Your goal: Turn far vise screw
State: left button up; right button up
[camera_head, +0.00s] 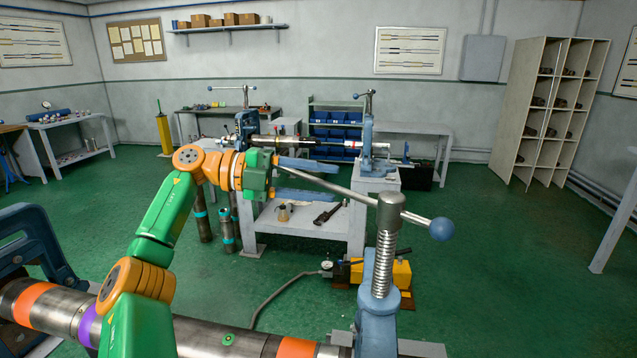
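The closest vise screw (384,265) stands upright in a blue vise at the lower right. Its grey handle bar (345,190) slants across it and ends in a blue ball (442,229). My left gripper (318,181) reaches in from the left, its two blue fingers spread apart above and below the left part of this bar. The bar's left end is hidden at the gripper. Across the room, two more blue vises have upright screws with T-handles: a left one (245,98) and a right one (368,103). My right gripper is not in view.
A long banded pipe (200,338) runs along the bottom through the near vise. A grey stand (300,225) bears the distant vises and another pipe. A yellow pump (380,272) with a hose sits on the green floor. Open floor lies at the right.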

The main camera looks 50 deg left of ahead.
pick_arm(q)
jog(key=shift+s+d, duration=0.1)
jog(key=shift+d, duration=0.05)
jog(key=v, duration=0.7)
jog(key=shift+s+d, duration=0.25)
jog(key=shift+s, duration=0.05)
jog(key=shift+a, duration=0.15)
